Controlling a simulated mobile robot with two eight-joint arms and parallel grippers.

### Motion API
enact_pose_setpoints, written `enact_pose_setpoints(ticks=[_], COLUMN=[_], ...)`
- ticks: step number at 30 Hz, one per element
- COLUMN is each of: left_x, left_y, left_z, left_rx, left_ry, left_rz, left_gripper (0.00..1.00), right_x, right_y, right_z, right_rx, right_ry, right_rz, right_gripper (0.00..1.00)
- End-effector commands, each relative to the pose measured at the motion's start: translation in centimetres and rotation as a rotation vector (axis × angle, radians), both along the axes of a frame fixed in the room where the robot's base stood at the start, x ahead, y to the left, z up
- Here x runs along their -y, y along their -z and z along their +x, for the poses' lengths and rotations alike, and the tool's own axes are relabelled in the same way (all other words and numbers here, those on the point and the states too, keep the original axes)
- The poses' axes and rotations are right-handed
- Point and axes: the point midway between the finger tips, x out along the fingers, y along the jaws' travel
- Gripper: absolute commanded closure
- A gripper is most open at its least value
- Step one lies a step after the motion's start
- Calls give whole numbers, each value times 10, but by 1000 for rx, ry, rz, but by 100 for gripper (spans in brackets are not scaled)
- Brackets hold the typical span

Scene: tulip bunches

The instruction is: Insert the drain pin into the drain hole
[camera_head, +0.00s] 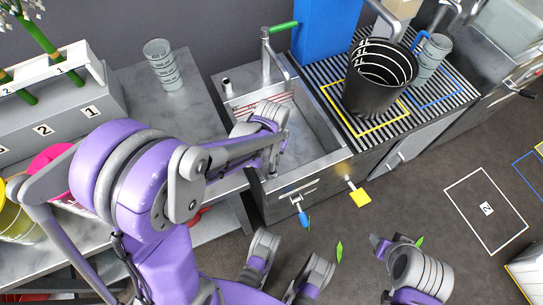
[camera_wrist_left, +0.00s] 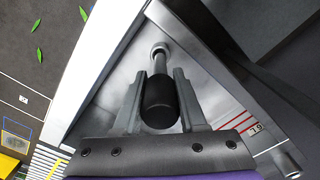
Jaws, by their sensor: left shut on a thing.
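My left gripper (camera_head: 274,165) reaches down into the metal sink (camera_head: 318,133). In the left wrist view its two grey fingers (camera_wrist_left: 158,98) are shut on a black cylinder, which I take to be the drain pin (camera_wrist_left: 160,102). The pin is seen nearly end-on. A round grey metal piece (camera_wrist_left: 160,50) shows just beyond it; I cannot tell whether it is the pin's far end or the drain fitting. The drain hole is not clearly visible. In the head view the arm and hand hide the pin.
A faucet with a green handle (camera_head: 284,27) stands behind the sink. A black bucket (camera_head: 378,80) stands on the striped rack at right. Clear stacked cups (camera_head: 162,65) sit on the left counter.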

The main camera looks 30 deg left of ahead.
Motion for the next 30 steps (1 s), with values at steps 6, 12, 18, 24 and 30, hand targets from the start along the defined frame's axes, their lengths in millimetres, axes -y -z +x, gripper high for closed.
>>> enact_pose_setpoints(ticks=[6, 12, 18, 24, 30], left_x=[0, 0, 0, 0, 0], left_y=[0, 1, 6, 11, 16], left_z=[0, 0, 0, 0, 0], left_rx=[0, 0, 0, 0, 0], left_ry=[0, 0, 0, 0, 0], left_rz=[0, 0, 0, 0, 0], left_gripper=[100, 100, 100, 100, 100], right_x=[0, 0, 0, 0, 0], right_y=[0, 1, 5, 10, 14], right_z=[0, 0, 0, 1, 1], right_rx=[0, 0, -2, -3, -5], right_ry=[0, 0, 0, 0, 0], right_rz=[0, 0, 0, 0, 0], right_gripper=[50, 50, 50, 50, 50])
